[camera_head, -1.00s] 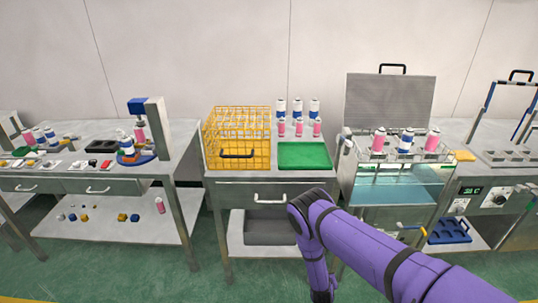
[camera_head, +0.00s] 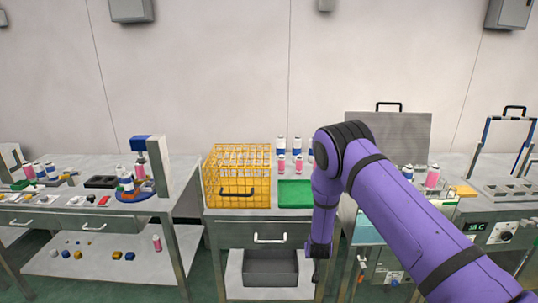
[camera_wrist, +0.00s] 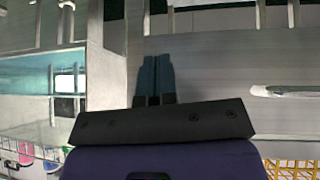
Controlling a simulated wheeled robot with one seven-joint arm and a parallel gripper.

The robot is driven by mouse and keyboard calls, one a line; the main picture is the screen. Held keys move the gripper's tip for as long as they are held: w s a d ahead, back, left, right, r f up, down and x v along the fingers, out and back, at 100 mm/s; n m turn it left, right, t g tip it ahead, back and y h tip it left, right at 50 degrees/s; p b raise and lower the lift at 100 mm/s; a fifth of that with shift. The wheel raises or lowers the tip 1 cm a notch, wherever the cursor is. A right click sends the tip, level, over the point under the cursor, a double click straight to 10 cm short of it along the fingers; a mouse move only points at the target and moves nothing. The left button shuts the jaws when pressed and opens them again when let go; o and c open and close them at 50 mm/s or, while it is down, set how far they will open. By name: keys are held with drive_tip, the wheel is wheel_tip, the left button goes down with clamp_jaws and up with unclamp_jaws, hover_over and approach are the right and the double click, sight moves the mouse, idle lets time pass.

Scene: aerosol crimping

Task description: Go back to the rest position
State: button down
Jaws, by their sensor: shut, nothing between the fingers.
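My purple arm reaches in from the lower right in the head view and bends downward at its elbow. My gripper (camera_wrist: 155,78) shows in the wrist view with its two dark fingers side by side, shut and empty. In the head view its dark end (camera_head: 318,255) hangs low in front of the middle bench's right side, clear of the cans. The metal drawer handle (camera_wrist: 285,91) lies to the right of the fingers in the wrist view, apart from them.
On the middle bench stand a yellow wire basket (camera_head: 236,188), a green tray (camera_head: 295,193) and several cans (camera_head: 281,155). The lidded water bath (camera_head: 405,140) stands to the right, partly behind my arm. A crimping stand (camera_head: 158,168) is on the left bench.

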wheel_tip(320, 180, up, 31)
drive_tip(key=s+d+y, duration=0.2)
drive_tip(key=s, duration=0.1)
drive_tip(key=s+d+r+g+y, duration=0.1)
drive_tip(key=s+d+r, duration=0.1)
drive_tip(key=s+r, duration=0.55)
drive_tip(key=s+d+r, duration=0.2)
drive_tip(key=s+r, duration=0.3)
drive_tip(key=r, duration=0.5)
drive_tip(key=s+d+r, duration=0.2)
drive_tip(key=s, duration=0.8)
drive_tip(key=s+d+r+h, duration=0.1)
drive_tip(key=s+d+r, duration=0.1)
drive_tip(key=s, duration=0.8)
drive_tip(key=s+d+r+g, duration=0.1)
drive_tip(key=s+r, duration=0.3)
drive_tip(key=s, duration=0.6)
drive_tip(key=shift+d, duration=0.4)
